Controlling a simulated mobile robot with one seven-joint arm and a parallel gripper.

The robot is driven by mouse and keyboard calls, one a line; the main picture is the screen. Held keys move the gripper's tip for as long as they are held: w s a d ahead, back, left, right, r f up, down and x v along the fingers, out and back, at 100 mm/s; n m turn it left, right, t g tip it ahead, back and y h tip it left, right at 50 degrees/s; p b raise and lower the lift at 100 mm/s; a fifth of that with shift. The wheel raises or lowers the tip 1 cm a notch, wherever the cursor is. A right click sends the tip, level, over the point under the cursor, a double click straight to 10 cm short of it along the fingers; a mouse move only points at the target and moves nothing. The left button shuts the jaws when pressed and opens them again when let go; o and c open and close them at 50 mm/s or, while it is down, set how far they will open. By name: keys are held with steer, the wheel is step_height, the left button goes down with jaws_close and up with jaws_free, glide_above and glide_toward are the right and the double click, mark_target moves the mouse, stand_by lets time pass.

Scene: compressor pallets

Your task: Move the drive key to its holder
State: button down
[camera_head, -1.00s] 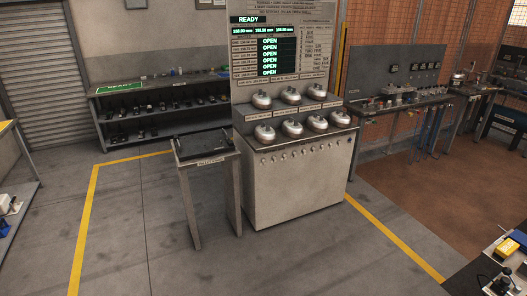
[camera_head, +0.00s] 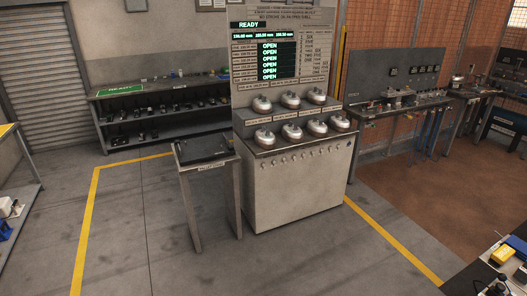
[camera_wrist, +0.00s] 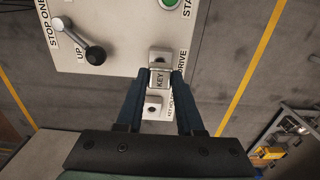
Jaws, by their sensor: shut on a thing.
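In the wrist view my gripper (camera_wrist: 159,80) is shut on the drive key, a pale block marked KEY (camera_wrist: 160,77). The key is between the two dark blue fingertips, over a light control panel (camera_wrist: 115,50). Just above it in the picture is a metal fitting (camera_wrist: 160,56) beside the label DRIVE. Just below it is a pale square with a dark round hole (camera_wrist: 153,107), beside a partly hidden label that seems to read KEY HOLDER. Whether the key touches either fitting cannot be told. My gripper and the key do not show in the head view.
In the head view a grey console (camera_head: 300,185) carries several rounded metal pieces and a display reading READY. A narrow stand (camera_head: 205,160) is at its left. Open floor (camera_head: 130,220) lies left of it.

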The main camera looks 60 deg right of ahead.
steer(key=shift+r+p, duration=1.15)
steer(key=shift+r, duration=0.2)
